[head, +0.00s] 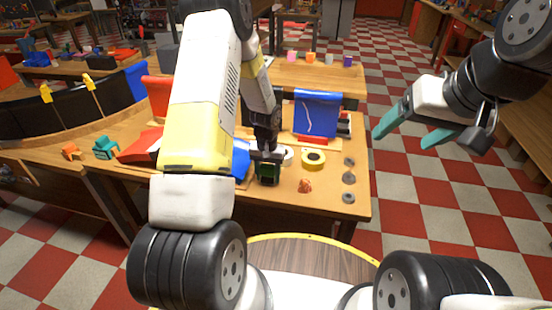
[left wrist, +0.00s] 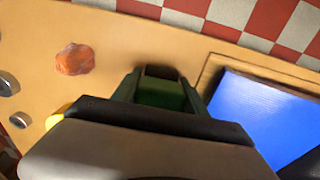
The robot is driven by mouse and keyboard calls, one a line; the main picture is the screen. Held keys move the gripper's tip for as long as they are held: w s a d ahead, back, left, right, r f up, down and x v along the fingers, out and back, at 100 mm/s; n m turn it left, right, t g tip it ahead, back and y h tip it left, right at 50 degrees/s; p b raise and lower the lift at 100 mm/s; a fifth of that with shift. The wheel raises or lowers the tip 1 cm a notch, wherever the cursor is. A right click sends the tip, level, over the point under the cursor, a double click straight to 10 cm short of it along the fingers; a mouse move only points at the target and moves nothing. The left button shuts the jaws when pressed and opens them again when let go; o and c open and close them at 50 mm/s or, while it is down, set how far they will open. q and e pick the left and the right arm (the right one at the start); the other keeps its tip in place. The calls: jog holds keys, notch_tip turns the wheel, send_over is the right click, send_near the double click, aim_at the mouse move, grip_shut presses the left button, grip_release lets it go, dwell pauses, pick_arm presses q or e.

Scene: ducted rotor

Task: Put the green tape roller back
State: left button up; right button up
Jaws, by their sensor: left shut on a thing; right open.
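My left gripper (head: 267,160) is low over the near part of the wooden table, shut on the green tape roller (head: 268,174). The roller is small and dark green in the head view. In the left wrist view it (left wrist: 160,94) shows as a green block between the dark fingers, partly hidden by the gripper body. I cannot tell whether the roller touches the table. My right gripper (head: 402,137), with teal fingers spread apart, is open and empty over the floor to the right of the table.
A yellow tape roll (head: 313,158), a reddish lump (head: 305,186) and several grey rings (head: 348,178) lie right of my left gripper. A blue panel (left wrist: 272,118) in a wooden frame lies beside it. A blue sheet (head: 316,112) stands behind. The table's front edge is close.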

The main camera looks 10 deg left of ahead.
pick_arm(q)
jog(key=shift+f, duration=0.1)
jog(key=o, duration=1.4)
jog(key=shift+o, duration=0.2)
notch_tip(320, 180, up, 12)
jog(key=shift+s+r, duration=0.1)
jog(key=shift+r, duration=0.05)
jog(key=s+d+r+t+h, duration=0.1)
jog(key=s+r+t, duration=0.1)
jog(key=s+r, duration=0.75)
jog(key=s+r+t, duration=0.2)
jog(key=s+r, duration=0.4)
jog(key=r, duration=0.7)
jog(key=s+d+r+t+h, duration=0.1)
jog(key=s+r+t, duration=0.1)
jog(key=s, duration=0.6)
jog(key=shift+s+r, duration=0.25)
jog(key=shift+r, duration=0.3)
jog(key=shift+d, duration=0.1)
